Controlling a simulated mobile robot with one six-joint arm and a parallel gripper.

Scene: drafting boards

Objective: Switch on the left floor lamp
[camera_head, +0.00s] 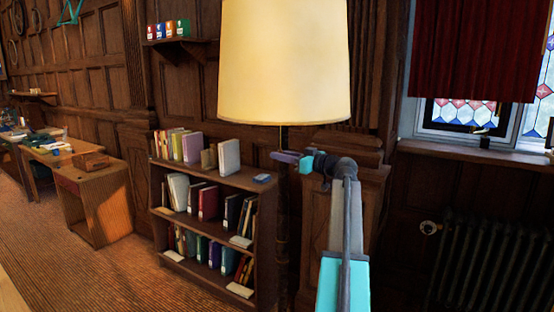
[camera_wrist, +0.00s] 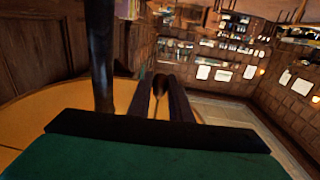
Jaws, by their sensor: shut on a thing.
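The floor lamp has a large cream shade (camera_head: 284,62) at the top centre of the head view and a thin dark pole (camera_head: 283,215) below it. The shade looks pale and even; I cannot tell if it is lit. My gripper (camera_head: 280,156) is just under the shade, beside the pole. In the wrist view my gripper's fingers (camera_wrist: 160,84) are close together around a small brown thing (camera_wrist: 158,86), which looks like the lamp's pull. The dark pole (camera_wrist: 101,50) stands to their left, and the yellow-orange shade (camera_wrist: 35,118) spreads behind them.
A low bookcase (camera_head: 205,180) with several books stands left of the pole. A wooden desk (camera_head: 90,180) is farther left. A radiator (camera_head: 490,265) is at the right under a stained-glass window (camera_head: 465,113) with a red curtain (camera_head: 470,50). Carpet (camera_head: 120,275) lies open at the lower left.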

